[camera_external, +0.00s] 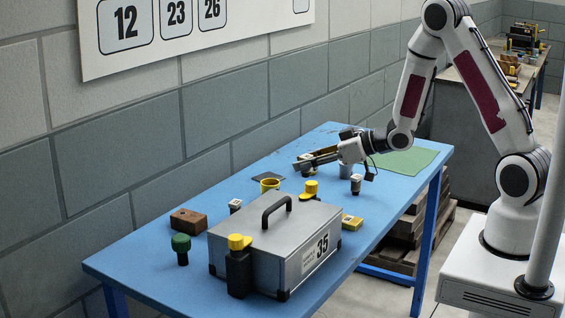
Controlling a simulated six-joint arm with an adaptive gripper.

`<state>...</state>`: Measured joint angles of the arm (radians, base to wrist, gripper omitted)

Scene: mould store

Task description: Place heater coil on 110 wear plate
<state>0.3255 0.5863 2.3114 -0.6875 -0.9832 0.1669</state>
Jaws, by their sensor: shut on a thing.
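My gripper (306,161) reaches in from the right over the far half of the blue table, pointing left and lying nearly level. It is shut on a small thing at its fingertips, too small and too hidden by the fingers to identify. I cannot tell which thing is the heater coil. A thin dark plate (275,178) lies flat beyond a yellow ring-shaped piece (270,185), left of my gripper. No 110 label is readable, so I cannot tell whether this is the wear plate.
The blue table (155,266) holds a grey case marked 35 (275,250), a brown block (188,222), a green-topped knob (181,246), yellow-topped parts (310,189) and a yellow block (351,221). A green mat (412,160) lies at the far end. A block wall runs behind.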

